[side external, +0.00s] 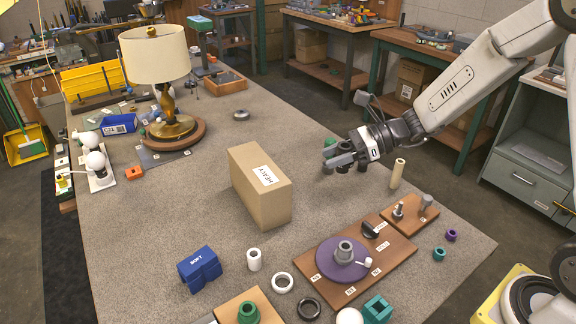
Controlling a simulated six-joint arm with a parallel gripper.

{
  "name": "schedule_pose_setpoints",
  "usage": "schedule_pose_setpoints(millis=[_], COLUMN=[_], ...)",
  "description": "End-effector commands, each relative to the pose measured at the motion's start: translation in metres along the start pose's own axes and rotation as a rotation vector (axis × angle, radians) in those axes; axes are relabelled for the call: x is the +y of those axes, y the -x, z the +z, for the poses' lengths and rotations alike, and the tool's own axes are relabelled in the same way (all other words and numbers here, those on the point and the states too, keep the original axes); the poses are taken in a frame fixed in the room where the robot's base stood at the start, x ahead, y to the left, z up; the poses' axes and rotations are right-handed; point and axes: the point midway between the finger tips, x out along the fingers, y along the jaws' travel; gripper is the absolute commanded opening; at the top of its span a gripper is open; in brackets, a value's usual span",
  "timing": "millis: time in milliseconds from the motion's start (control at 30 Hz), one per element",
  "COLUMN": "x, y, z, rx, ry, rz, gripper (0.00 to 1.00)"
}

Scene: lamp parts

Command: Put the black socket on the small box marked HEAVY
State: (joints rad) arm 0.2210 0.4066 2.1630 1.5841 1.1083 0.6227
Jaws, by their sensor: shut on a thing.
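The small box marked HEAVY (262,202) is a tan carton standing near the middle of the table, with its white label in view. My gripper (338,160) is to the right of the box, low over the right part of the table and apart from the box. It is shut on a small dark piece (328,169), which looks like the black socket. The fingers hide part of it, and its exact outline is hard to tell. I cannot tell whether it touches the table.
A cream cylinder (397,173) stands just right of my gripper. A wooden board with a purple disc (340,259) lies in front. A lamp (170,90) stands at the back left. A blue block (199,268), rings and a white cylinder (254,259) lie in front of the box.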

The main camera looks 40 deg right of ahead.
Motion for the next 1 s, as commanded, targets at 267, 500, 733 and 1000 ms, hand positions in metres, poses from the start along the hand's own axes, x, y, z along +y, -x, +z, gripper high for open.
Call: schedule_pose_setpoints(millis=[267, 500, 733, 1000], x=[0.022, 0.025, 0.019, -0.004], y=[-0.024, -0.027, -0.033, -0.057], z=[0.048, 0.055, 0.053, 0.047], rx=[0.000, 0.000, 0.000, -0.001], ry=[0.038, 0.040, 0.040, 0.039], rz=[0.086, 0.099, 0.099, 0.099], gripper=[0.00, 0.00, 0.00, 0.00])
